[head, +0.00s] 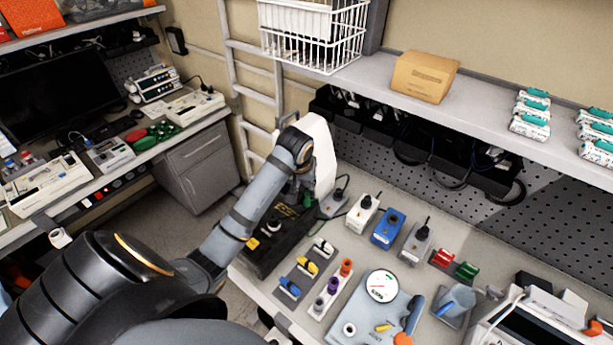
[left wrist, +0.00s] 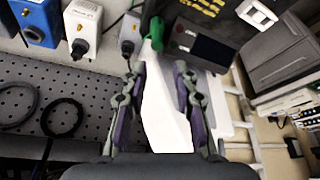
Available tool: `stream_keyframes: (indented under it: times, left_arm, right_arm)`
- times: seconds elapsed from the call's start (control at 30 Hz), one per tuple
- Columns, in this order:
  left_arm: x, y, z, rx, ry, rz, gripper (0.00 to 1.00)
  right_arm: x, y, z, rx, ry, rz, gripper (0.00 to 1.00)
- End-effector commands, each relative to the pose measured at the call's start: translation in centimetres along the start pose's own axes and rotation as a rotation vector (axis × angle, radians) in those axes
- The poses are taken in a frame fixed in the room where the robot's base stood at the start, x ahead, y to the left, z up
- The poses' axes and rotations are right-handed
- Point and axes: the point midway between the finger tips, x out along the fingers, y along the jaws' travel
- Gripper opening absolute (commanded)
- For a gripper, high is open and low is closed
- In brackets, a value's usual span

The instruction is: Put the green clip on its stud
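My left gripper (head: 303,190) is at the far side of the workbench, beside a black device (head: 285,225) and a tall white panel. In the left wrist view its fingers (left wrist: 161,72) are apart, with nothing clearly held between them. Another green piece (head: 467,270) lies on the bench beside a red one. I cannot identify the stud. My right gripper is not in view.
White (head: 363,214), blue (head: 388,229) and grey (head: 416,243) boxes with black plugs stand along the back. Nearer are a small rack of blue, yellow and white clips (head: 307,266), a strip of coloured knobs (head: 335,285) and a round gauge (head: 381,286). A shelf (head: 470,110) overhangs the bench.

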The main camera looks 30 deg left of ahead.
Motion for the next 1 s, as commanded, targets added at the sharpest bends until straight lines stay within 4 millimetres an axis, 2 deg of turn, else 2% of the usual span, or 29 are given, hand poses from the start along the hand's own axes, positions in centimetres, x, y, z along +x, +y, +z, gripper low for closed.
stream_keyframes:
  times: [0.07, 0.13, 0.33, 0.43, 0.53, 0.77, 0.87, 1.0]
  left_arm:
    - [1.2, 0.0, 0.6, 0.000, -0.004, 0.000, 0.29]
    - [2.2, 0.0, 1.0, -0.001, -0.004, 0.001, 0.29]
    - [4.7, 0.0, 1.9, -0.001, -0.002, 0.000, 0.29]
    - [5.3, 0.0, 2.1, 0.000, 0.000, 0.000, 0.29]
    - [5.7, 0.0, 2.2, 0.000, 0.000, 0.000, 0.29]
    - [5.7, 0.0, 2.3, 0.000, 0.000, 0.000, 0.29]
    - [5.7, 0.0, 2.3, 0.000, 0.000, 0.000, 0.18]
    - [5.7, 0.0, 2.2, 0.000, 0.000, 0.000, 0.00]
  right_arm:
    - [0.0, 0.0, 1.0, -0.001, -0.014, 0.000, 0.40]
    - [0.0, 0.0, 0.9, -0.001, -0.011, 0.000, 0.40]
    - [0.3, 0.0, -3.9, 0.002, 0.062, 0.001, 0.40]
    - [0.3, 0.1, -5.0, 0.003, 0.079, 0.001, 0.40]
    - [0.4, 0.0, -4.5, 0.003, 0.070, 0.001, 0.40]
    - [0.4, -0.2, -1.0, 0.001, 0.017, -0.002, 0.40]
    - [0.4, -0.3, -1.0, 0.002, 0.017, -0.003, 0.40]
    - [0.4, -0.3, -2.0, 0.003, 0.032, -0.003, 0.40]
